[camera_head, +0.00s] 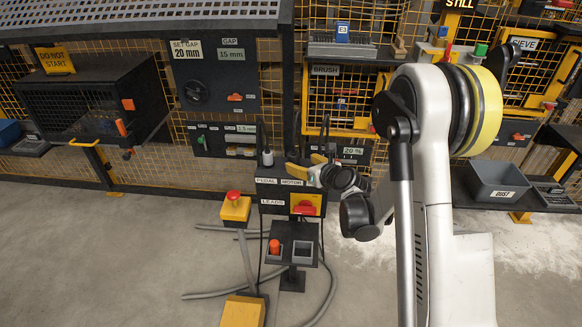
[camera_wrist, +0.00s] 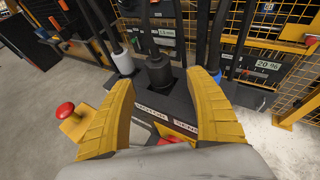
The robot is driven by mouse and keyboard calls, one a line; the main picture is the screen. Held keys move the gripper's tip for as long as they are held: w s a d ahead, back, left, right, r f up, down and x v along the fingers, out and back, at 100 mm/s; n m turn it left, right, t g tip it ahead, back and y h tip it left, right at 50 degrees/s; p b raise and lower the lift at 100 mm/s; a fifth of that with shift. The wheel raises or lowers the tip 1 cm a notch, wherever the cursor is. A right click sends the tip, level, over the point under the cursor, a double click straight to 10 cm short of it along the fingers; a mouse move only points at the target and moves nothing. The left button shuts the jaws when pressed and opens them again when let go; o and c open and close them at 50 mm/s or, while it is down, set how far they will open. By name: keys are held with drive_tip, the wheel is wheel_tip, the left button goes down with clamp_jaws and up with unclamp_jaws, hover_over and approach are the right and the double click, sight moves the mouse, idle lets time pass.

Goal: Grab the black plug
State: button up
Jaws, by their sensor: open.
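The black plug (camera_wrist: 158,72) stands upright in the wrist view, on top of the dark box (camera_wrist: 178,105) marked for pedal and motor, with a dark cable rising from it. My gripper (camera_wrist: 163,82) is open, its yellow fingers on either side of the plug in the picture; I see no clear contact. In the head view my gripper (camera_head: 305,163) is over the top of the box (camera_head: 268,190), and I cannot make out the black plug there.
A white plug (camera_wrist: 122,62) stands left of the black one, and a blue one (camera_wrist: 215,75) shows at the right finger. A red-topped emergency stop (camera_head: 235,206) stands left of the box. Cables (camera_head: 205,294) lie on the floor.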

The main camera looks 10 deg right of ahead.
sight(297, 161)
drive_tip(key=b+x, duration=0.1)
drive_tip(key=x, duration=0.5)
drive_tip(key=shift+w+f+b, duration=0.1)
drive_tip(key=shift+w+b, duration=0.15)
drive_tip(key=shift+b, duration=0.05)
drive_tip(key=c, duration=1.4)
